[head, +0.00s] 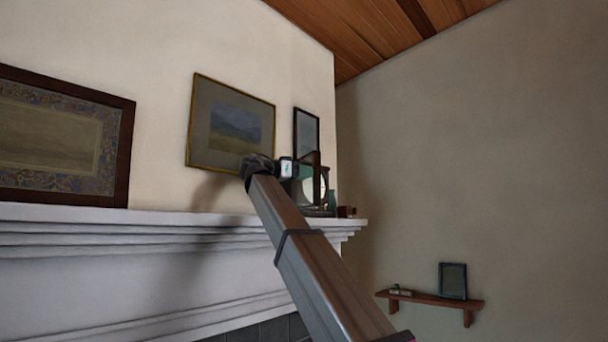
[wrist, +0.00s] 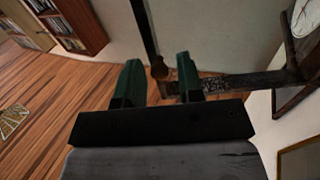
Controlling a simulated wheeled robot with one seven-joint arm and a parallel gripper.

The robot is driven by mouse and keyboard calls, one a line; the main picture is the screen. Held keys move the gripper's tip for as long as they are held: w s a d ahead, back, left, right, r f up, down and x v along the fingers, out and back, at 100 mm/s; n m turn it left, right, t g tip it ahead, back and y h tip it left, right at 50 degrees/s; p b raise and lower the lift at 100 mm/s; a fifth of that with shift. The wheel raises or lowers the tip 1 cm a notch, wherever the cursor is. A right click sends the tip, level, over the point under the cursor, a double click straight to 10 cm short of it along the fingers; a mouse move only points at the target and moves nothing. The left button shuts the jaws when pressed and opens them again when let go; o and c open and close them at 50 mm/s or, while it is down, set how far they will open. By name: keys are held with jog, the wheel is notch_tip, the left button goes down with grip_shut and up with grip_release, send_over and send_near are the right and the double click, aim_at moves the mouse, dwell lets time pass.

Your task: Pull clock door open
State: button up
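The clock (head: 322,185) stands at the right end of the mantel in the head view, partly hidden by my gripper (head: 272,168). In the wrist view, its pale face (wrist: 305,18) shows at the top right corner. A dark frame that looks like the clock door (wrist: 146,30) stands out from the face, with a carved lower rail (wrist: 240,82) running towards the clock. My gripper (wrist: 160,72) has its two green fingers apart. The frame's brown lower corner shows between the fingertips, with gaps visible at both sides; contact cannot be told.
The white mantel (head: 180,222) runs below my arm. Framed pictures, including a gold-edged landscape (head: 230,122), hang behind. A small green vase (head: 332,198) and a brown box (head: 346,212) stand by the clock. A wall shelf (head: 430,298) is at lower right.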

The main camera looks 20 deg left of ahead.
dwell(0.3)
jog(key=v, duration=1)
jog(key=shift+s+a, duration=0.3)
